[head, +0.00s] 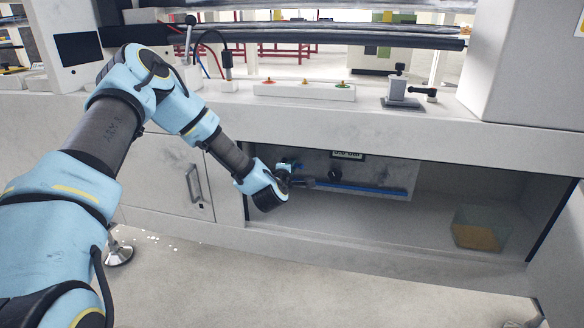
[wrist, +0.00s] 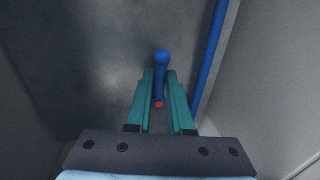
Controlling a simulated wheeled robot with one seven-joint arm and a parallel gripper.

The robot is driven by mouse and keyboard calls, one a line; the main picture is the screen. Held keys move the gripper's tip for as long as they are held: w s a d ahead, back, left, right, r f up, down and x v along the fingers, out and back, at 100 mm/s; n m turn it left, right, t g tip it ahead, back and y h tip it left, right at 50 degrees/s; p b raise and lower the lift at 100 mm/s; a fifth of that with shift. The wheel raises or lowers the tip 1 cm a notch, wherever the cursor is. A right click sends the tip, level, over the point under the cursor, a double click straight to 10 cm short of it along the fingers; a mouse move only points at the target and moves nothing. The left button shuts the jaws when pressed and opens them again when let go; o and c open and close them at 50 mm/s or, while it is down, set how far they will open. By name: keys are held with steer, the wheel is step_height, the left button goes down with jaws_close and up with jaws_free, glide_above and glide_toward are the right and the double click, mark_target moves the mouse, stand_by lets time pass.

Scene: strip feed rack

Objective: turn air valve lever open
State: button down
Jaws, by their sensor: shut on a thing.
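The air valve lever (wrist: 161,62) is a short blue handle with a rounded end, and a small red-orange dot (wrist: 158,104) shows near its lower end in the wrist view. My gripper (wrist: 160,76) has its two teal fingers on either side of the lever, shut on it, with the rounded end showing past the fingertips. In the head view my gripper (head: 287,166) reaches into the open bay under the counter, at its left part. There the lever is mostly hidden by my gripper and too small to make out clearly.
A blue pipe (head: 360,188) runs along the panel in the bay, close to the right of my fingers in the wrist view (wrist: 209,58). A clear bin (head: 482,231) with orange-brown contents stands at the bay's right. The counter edge (head: 400,132) lies above my gripper.

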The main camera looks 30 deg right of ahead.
stand_by(0.3)
steer(key=c, duration=0.8)
jaws_free()
steer(key=p+v, duration=0.2)
steer(key=v, duration=0.9)
steer(key=shift+w, duration=0.1)
